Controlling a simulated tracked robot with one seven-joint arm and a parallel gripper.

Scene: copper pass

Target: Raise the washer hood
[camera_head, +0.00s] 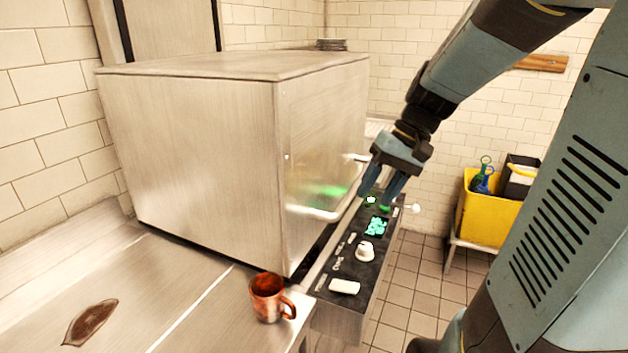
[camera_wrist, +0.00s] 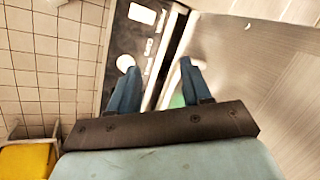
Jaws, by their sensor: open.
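The washer hood (camera_head: 205,150) is a large brushed-steel box, down on the counter at the left of the head view. It also shows in the wrist view (camera_wrist: 250,60). A pale bar handle (camera_head: 325,214) runs along its front near the lower edge. My gripper (camera_head: 380,196) is open at the far part of this handle, above the control panel. In the wrist view, my open gripper (camera_wrist: 157,76) has one finger on the panel side and one on the hood side. A pale bar (camera_wrist: 168,52) appears to run between them. I cannot tell whether either finger touches it.
A black control panel (camera_head: 345,262) with knobs and a green display fronts the washer. A copper mug (camera_head: 268,297) stands by the hood's near corner. A yellow bin (camera_head: 485,215) stands right; tiled floor (camera_head: 408,285) is open between.

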